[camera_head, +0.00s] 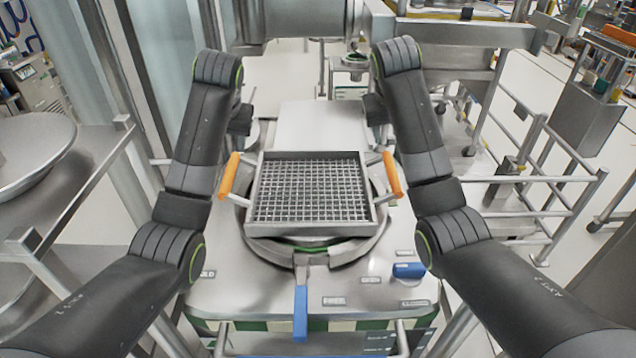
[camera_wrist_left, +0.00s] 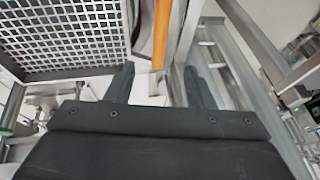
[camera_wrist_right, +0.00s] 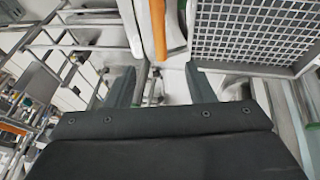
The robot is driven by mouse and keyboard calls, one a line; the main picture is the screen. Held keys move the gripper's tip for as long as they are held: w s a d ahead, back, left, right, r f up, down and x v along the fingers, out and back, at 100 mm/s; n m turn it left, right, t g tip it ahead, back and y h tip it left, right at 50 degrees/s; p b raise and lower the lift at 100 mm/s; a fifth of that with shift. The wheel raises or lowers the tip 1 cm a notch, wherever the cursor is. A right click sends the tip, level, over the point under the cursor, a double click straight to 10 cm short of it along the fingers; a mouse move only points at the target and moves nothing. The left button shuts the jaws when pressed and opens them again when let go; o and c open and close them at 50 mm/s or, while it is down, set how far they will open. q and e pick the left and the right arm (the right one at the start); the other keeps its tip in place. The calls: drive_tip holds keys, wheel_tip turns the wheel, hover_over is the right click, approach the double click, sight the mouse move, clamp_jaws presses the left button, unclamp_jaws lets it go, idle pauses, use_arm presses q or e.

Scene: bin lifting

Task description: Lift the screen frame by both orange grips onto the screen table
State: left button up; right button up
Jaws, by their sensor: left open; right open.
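The screen frame (camera_head: 312,222), a square metal frame with a wire mesh, sits level over a round metal ring in the middle of the head view. An orange grip (camera_head: 229,175) sticks out on its left side and another orange grip (camera_head: 391,175) on its right. My left gripper (camera_wrist_left: 157,78) is open and empty, with the left grip (camera_wrist_left: 161,32) showing beyond and between its fingertips. My right gripper (camera_wrist_right: 161,78) is open and empty, with the right grip (camera_wrist_right: 159,28) likewise beyond its fingertips. Neither gripper visibly touches a grip. I cannot tell which surface is the screen table.
The steel worktop (camera_head: 240,287) under the ring carries a blue lever (camera_head: 300,314) in front and a blue part (camera_head: 408,270) at right. A steel table with a large round pan (camera_head: 35,150) stands left. Metal railings (camera_head: 545,185) stand right.

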sight(229, 172)
use_arm(q)
drive_tip(key=x, duration=1.6)
drive_tip(key=shift+s+f, duration=0.1)
drive_tip(key=shift+f, duration=0.4)
use_arm(e)
drive_tip(key=x, duration=1.6)
drive_tip(key=shift+s+d+f, duration=0.1)
drive_tip(key=shift+f, duration=0.4)
use_arm(q)
clamp_jaws()
use_arm(e)
clamp_jaws()
use_arm(q)
drive_tip(key=shift+r, duration=0.2)
use_arm(e)
drive_tip(key=shift+r, duration=0.2)
